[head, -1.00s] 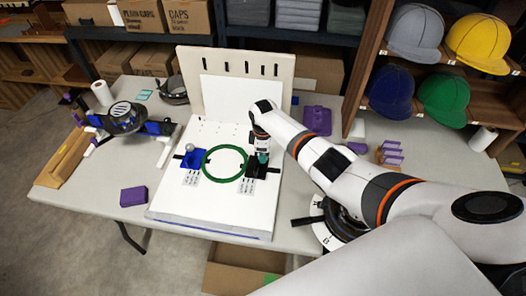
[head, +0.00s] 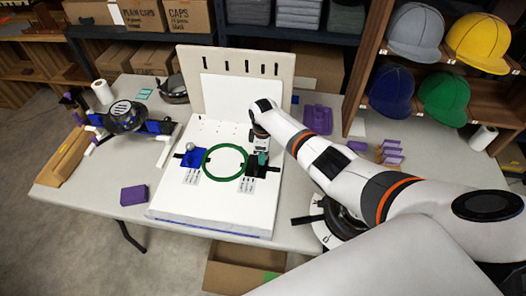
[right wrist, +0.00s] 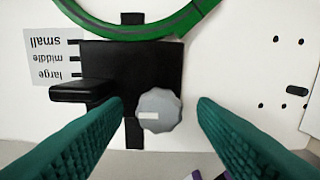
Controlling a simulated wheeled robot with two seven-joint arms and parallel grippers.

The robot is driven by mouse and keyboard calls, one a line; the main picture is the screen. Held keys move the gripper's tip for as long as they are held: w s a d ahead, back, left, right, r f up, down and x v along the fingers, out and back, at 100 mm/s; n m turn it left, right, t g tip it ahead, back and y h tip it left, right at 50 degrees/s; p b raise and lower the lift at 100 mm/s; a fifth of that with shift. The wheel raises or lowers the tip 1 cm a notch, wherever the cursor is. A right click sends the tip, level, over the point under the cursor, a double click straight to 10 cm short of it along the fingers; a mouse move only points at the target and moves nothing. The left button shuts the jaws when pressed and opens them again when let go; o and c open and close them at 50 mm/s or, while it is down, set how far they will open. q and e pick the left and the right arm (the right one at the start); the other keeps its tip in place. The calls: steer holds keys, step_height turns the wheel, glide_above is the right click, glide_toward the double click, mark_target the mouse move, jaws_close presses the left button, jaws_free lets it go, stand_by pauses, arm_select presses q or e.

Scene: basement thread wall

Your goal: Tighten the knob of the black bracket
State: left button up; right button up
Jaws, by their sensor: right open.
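The black bracket (right wrist: 100,62) lies on the white board, with a grey faceted knob (right wrist: 159,110) near its lower right in the right wrist view. My right gripper (right wrist: 162,103) is open; its green fingers stand on either side of the knob with visible gaps and do not grip it. In the head view the right gripper (head: 262,158) is over the black bracket (head: 255,171) and partly hides it; the knob cannot be made out there. A green ring (head: 207,168) runs between the black bracket and a blue bracket (head: 192,159). My left gripper is not in view.
The white board (head: 215,217) has an upright slotted panel (head: 235,62) behind it. Printed size labels (right wrist: 50,57) lie beside the black bracket. A purple block (head: 133,195) and a black-and-blue device (head: 125,117) are to the left. Purple parts (head: 318,119) lie to the right.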

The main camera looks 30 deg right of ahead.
step_height(320, 180, up, 12)
stand_by(0.6)
stand_by(0.4)
